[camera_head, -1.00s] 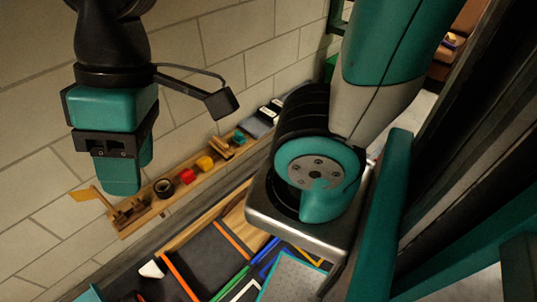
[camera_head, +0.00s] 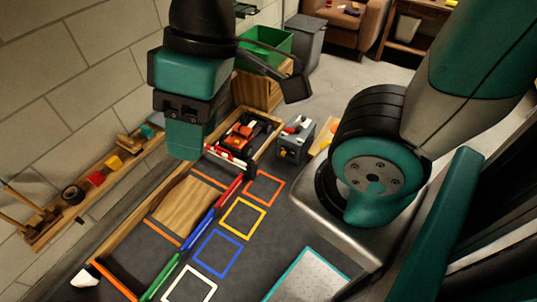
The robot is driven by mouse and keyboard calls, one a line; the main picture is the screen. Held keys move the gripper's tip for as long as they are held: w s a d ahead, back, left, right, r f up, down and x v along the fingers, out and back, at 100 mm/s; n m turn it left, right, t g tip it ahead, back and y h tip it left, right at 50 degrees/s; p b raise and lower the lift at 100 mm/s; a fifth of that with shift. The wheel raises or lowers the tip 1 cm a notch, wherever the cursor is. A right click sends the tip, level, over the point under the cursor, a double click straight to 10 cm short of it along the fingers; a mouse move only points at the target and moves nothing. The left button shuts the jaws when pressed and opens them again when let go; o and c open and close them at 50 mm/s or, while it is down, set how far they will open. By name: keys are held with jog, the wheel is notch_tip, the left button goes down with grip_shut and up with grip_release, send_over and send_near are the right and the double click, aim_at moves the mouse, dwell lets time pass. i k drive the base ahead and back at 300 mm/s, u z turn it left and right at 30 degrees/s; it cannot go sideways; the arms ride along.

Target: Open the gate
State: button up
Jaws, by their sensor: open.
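A red racecar (camera_head: 243,133) with black wheels sits in a wooden-walled bay at the centre. A low red-and-white bar (camera_head: 226,158) lies across the near end of the bay; it looks like the gate and appears closed across the front of the car. My gripper (camera_head: 185,138) hangs above and to the left of the bay in the picture, apart from the bar. It is open and appears empty, though its fingertips partly overlap in this view. It covers part of the bay's left side.
A dark mat holds coloured outlined squares (camera_head: 241,217), a wooden ramp (camera_head: 186,206) and a row of coloured bars (camera_head: 198,235). A grey box (camera_head: 295,140) stands right of the bay. A green bin (camera_head: 266,42) is behind. A wall shelf (camera_head: 92,192) runs at left.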

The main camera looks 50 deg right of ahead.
aim_at(229, 157)
jog(key=z, duration=0.85)
jog(key=i, duration=1.15)
jog(key=u, duration=1.9)
jog(key=k, duration=0.5)
jog(key=z, duration=1.45)
jog(key=i, duration=0.5)
